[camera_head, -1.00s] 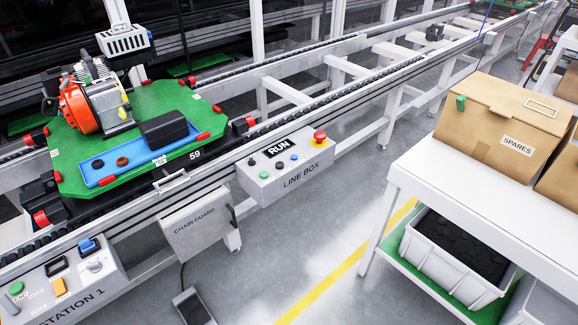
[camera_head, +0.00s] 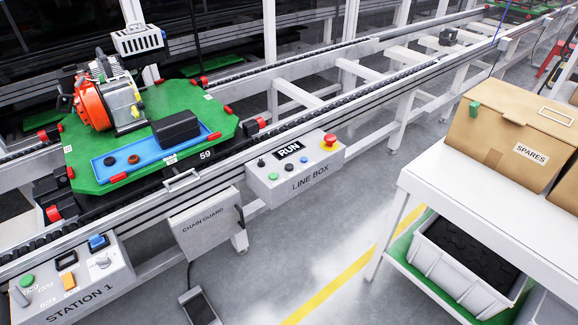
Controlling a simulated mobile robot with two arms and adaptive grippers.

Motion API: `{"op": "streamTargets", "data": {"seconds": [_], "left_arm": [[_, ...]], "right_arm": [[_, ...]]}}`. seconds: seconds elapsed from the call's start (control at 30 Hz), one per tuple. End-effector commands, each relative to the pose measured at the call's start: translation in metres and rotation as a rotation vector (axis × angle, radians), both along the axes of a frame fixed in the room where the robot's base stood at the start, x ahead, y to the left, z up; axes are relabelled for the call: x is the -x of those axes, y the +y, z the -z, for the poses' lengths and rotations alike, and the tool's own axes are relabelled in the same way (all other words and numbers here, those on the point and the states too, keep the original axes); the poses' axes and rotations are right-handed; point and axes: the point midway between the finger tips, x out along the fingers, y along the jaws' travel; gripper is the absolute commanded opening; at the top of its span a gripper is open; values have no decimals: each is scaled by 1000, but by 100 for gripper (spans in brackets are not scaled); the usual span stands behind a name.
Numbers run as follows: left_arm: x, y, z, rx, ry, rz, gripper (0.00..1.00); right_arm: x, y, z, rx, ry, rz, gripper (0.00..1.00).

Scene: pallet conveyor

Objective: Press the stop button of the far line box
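The line box (camera_head: 297,177) is a light grey control box on the front rail of the conveyor, near the middle of the view. Its top carries a black display reading RUN (camera_head: 288,150), a red mushroom button (camera_head: 329,140) on a yellow base at the right end, and small green (camera_head: 273,176), black and blue buttons. A second box, STATION 1 (camera_head: 72,285), is at the lower left with green, orange and blue controls. Neither of my grippers is in view.
A green pallet (camera_head: 87,172) with an engine and a blue tray sits on the conveyor at left. A chain guard box (camera_head: 205,221) hangs below the rail. A white table (camera_head: 470,195) with SPARES cartons (camera_head: 508,133) stands at right.

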Motion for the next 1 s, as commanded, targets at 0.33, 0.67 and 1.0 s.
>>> {"op": "streamTargets", "data": {"seconds": [0.33,0.67,1.0], "left_arm": [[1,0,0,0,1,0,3],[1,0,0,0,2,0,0],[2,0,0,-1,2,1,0]], "right_arm": [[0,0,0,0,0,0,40],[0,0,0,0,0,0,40],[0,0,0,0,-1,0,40]]}}
